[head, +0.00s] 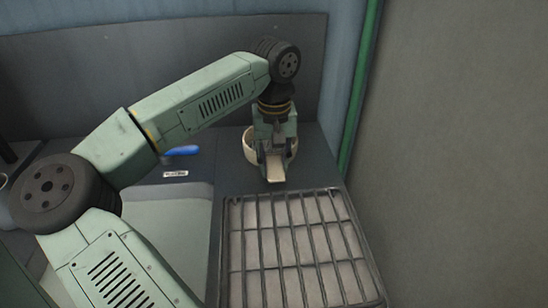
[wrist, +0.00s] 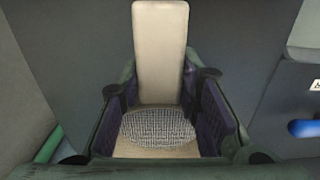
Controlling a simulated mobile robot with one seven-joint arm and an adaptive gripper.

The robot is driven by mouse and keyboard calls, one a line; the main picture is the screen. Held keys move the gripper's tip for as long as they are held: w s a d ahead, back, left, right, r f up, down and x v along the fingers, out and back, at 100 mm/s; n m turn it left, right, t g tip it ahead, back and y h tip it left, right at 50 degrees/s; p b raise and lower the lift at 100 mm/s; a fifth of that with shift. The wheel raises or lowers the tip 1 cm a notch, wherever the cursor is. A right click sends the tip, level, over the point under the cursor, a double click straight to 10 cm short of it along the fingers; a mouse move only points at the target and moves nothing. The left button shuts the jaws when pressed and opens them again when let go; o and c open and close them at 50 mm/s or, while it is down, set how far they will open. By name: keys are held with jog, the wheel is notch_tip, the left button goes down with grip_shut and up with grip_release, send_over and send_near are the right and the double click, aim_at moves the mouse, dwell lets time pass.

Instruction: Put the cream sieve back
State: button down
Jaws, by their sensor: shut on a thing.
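The cream sieve (head: 250,150) is at the back right of the dark counter, behind the wire rack. Its round rim shows on both sides of my gripper (head: 274,158), and its flat handle (head: 275,174) points toward the front. In the wrist view my gripper (wrist: 160,88) is shut on the sieve, with the mesh (wrist: 160,127) between the fingers and the handle (wrist: 160,45) running up the picture. Part of the sieve is hidden by the gripper. I cannot tell whether it touches the counter.
A wire rack (head: 273,250) lies in front of the sieve. Left of it is a pale recessed basin (head: 178,215). A blue item (head: 181,151) and a small label (head: 176,174) are left of the sieve. A wall (head: 460,150) and green pipe (head: 361,90) bound the right.

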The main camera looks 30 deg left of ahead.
jog(key=shift+f, duration=0.2)
jog(key=c, duration=1.2)
grip_release()
jog(key=shift+r, duration=0.1)
notch_tip(320, 180, up, 12)
jog(key=b, duration=0.1)
jog(key=shift+r, duration=0.15)
jog(key=shift+s, duration=0.1)
